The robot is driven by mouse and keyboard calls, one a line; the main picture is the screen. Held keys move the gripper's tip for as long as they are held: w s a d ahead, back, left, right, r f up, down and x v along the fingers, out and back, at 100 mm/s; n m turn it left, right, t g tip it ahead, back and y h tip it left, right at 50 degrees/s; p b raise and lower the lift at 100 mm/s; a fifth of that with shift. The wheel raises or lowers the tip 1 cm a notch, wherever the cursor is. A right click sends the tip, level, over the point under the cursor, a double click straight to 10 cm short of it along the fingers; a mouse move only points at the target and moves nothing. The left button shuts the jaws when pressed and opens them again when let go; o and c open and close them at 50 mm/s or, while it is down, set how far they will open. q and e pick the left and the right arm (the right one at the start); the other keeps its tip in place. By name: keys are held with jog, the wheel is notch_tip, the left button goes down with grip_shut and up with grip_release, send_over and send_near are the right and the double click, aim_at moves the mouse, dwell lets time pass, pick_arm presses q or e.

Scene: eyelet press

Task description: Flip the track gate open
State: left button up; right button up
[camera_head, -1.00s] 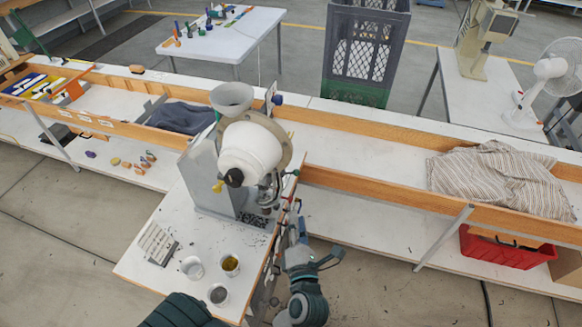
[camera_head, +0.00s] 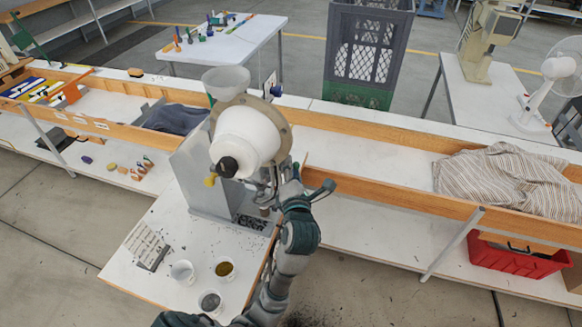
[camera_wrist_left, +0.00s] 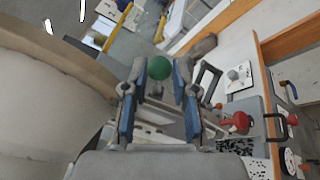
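The eyelet press (camera_head: 240,140), with a white rounded body and a grey funnel on top, stands on the white bench. My left gripper (camera_head: 290,180) is at the press's right side, near its lower mechanism. In the left wrist view my left gripper (camera_wrist_left: 161,72) is open, its two blue-sided fingers apart. A green ball knob (camera_wrist_left: 157,68) shows between the fingertips; I cannot tell whether either touches it. A grey slotted metal part (camera_wrist_left: 160,132) lies behind the fingers. I cannot make out which part is the track gate; my gripper hides much of that area. My right gripper is not in view.
A red knob (camera_wrist_left: 238,122) is to the right of the fingers in the wrist view. Cups (camera_head: 225,270) and a grey slotted block (camera_head: 148,247) stand on the bench front. A wood-edged conveyor (camera_head: 380,150) runs behind, with striped cloth (camera_head: 500,180) on it.

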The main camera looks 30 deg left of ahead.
pick_arm(q)
jog(key=shift+w+a, duration=0.3)
grip_shut()
jog(key=shift+r+n+p, duration=0.3)
jog(key=shift+n+p, duration=0.1)
jog(key=shift+p, duration=0.7)
jog(key=shift+s+n+h+p, duration=0.1)
jog(key=shift+n+h+p, duration=0.2)
jog(key=shift+n+p, duration=0.15)
jog(key=shift+f, duration=0.1)
grip_release()
